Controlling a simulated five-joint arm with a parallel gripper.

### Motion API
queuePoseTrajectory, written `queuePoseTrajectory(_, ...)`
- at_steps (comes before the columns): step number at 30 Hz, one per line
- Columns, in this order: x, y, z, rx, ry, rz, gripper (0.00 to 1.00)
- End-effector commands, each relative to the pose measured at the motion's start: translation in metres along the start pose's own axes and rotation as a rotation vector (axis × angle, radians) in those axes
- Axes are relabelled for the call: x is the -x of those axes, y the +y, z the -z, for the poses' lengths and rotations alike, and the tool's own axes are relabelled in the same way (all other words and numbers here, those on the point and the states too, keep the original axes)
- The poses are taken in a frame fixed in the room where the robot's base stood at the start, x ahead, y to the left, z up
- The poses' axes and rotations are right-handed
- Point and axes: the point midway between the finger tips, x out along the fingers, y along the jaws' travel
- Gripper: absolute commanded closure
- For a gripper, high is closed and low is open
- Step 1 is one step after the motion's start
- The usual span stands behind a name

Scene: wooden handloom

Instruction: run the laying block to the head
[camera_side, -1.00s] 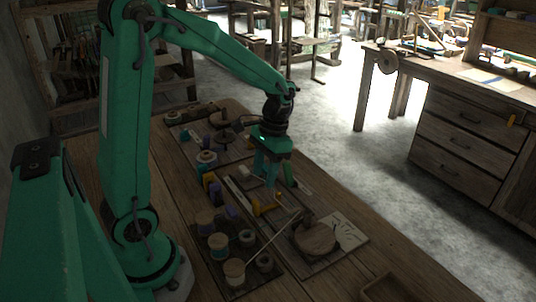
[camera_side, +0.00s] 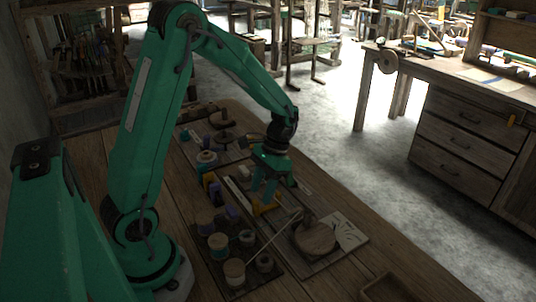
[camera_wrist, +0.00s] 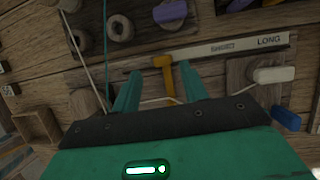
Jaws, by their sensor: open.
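My gripper (camera_side: 264,191) hangs over the middle of the wooden bench, pointing down, with its fingers apart. In the wrist view my gripper (camera_wrist: 157,74) has its two green fingers spread with a yellow T-shaped piece (camera_wrist: 165,66) showing between and beyond them. I cannot tell whether they touch it. In the side view the yellow piece (camera_side: 266,208) lies just below the fingers, partly hidden by them. A pale strip marked LONG (camera_wrist: 237,46) runs beside it in the wrist view. I cannot tell for sure which part is the laying block or the head.
Several spools stand on a dark tray (camera_side: 238,290) nearer the camera. A round wooden disc (camera_side: 315,238) sits on a board to the right, with a thin rod leaning near it. More spools and discs stand behind. An open wooden box (camera_side: 392,288) is at the front right.

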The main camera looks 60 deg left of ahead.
Motion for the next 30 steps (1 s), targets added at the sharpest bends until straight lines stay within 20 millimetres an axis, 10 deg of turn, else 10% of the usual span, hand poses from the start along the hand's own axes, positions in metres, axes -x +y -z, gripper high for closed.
queuePoseTrajectory(12, -0.048, -0.004, -0.001, 0.0, 0.001, -0.004, 0.56)
queuePoseTrajectory(25, -0.055, -0.004, -0.001, 0.0, 0.003, -0.005, 0.56)
queuePoseTrajectory(30, -0.055, -0.004, -0.001, 0.0, 0.003, -0.005, 0.88)
